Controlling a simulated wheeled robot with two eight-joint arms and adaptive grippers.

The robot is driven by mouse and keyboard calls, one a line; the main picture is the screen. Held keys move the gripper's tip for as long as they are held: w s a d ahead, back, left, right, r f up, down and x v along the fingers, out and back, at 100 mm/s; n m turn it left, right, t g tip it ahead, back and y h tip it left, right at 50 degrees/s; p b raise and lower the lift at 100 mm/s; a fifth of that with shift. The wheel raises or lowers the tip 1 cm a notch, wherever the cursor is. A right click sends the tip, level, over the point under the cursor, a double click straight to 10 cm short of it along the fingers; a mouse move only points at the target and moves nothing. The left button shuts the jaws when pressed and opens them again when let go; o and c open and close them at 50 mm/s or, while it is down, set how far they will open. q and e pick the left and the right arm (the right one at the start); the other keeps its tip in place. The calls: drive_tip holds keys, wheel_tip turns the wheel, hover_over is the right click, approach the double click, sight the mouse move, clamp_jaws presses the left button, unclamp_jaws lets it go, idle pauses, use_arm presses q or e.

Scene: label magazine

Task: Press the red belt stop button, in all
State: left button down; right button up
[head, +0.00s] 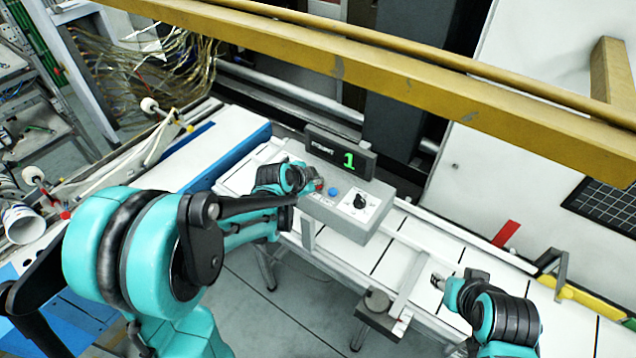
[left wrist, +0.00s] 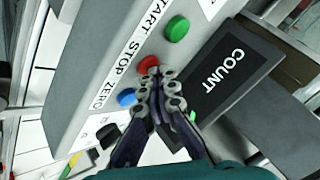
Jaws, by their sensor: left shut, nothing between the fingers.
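The red stop button (left wrist: 149,63) sits on the grey control box between the green start button (left wrist: 177,28) and the blue zero button (left wrist: 127,97). My left gripper (left wrist: 154,72) is shut and empty, its fingertips at the red button's edge. I cannot tell whether they touch it.
A count display (head: 341,156) showing a green 1 stands behind the box. A black dial (head: 359,202) is on the box's right part. A white belt (head: 425,236) runs below, and a yellow beam (head: 400,75) crosses above.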

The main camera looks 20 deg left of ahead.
use_arm(q)
drive_tip(key=shift+r+p, duration=0.65)
drive_tip(key=shift+r, duration=0.25)
wheel_tip(320, 180, up, 5)
drive_tip(key=p, duration=0.4)
drive_tip(key=shift+r, duration=0.1)
idle(0.5)
drive_tip(key=shift+s+f+b, duration=0.15)
drive_tip(key=shift+f+b, duration=0.05)
drive_tip(key=shift+b, duration=0.15)
drive_tip(key=s+f+n+b, duration=0.4)
drive_tip(key=s+b, duration=0.1)
drive_tip(key=s, duration=0.3)
drive_tip(key=s+f+n+g+y+b, duration=0.1)
drive_tip(key=s+f+n+b, duration=0.3)
drive_tip(key=s, duration=0.4)
drive_tip(key=s+f+n+g+y+b, duration=0.1)
drive_tip(key=s+f+n+b, duration=0.2)
drive_tip(key=s+f+b, duration=0.3)
drive_tip(key=s+b, duration=0.2)
drive_tip(key=shift+s+n, duration=0.3)
drive_tip(key=shift+n, duration=0.1)
